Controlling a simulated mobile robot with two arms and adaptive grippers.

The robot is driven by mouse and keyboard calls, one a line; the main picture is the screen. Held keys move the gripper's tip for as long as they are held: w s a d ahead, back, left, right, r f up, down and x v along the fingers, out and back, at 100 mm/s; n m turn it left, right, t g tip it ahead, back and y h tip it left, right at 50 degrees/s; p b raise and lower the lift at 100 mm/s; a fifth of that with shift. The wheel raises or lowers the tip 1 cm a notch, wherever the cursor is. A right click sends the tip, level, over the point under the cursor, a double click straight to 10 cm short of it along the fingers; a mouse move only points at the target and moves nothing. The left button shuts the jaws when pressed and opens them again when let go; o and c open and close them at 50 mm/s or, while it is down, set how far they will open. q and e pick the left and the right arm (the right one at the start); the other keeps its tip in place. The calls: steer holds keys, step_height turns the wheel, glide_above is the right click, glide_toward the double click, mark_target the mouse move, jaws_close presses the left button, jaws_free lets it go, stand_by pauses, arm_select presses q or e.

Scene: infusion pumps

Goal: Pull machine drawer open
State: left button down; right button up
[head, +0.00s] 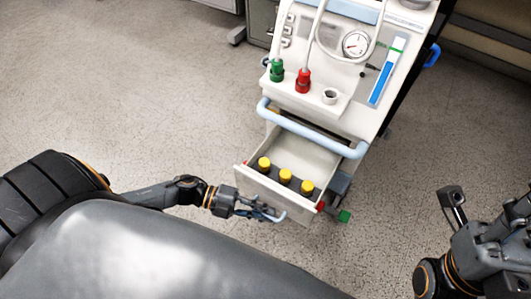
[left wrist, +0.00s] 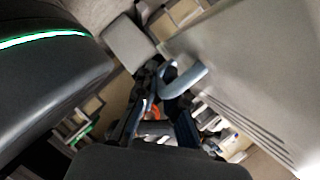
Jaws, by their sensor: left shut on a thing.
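The white machine (head: 335,60) stands at the upper middle of the head view. Its drawer (head: 280,196) sticks out toward me and is open, with several yellow-capped dark bottles (head: 285,175) inside. My left gripper (head: 262,212) is at the drawer's front and is shut on the blue-grey drawer handle (head: 281,217). In the left wrist view the handle (left wrist: 184,80) shows as a curved piece at the fingers (left wrist: 160,110). My right gripper (head: 452,205) is at the right edge, away from the machine; its finger state is unclear.
A light-blue bar (head: 312,130) runs across the machine above the drawer. Grey cabinets (head: 262,20) stand behind. The speckled floor (head: 130,90) is clear to the left.

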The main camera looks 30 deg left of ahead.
arm_select(q)
steer(key=shift+a, duration=0.1)
steer(key=c, duration=1.7)
jaws_free()
steer(key=v, duration=1.2)
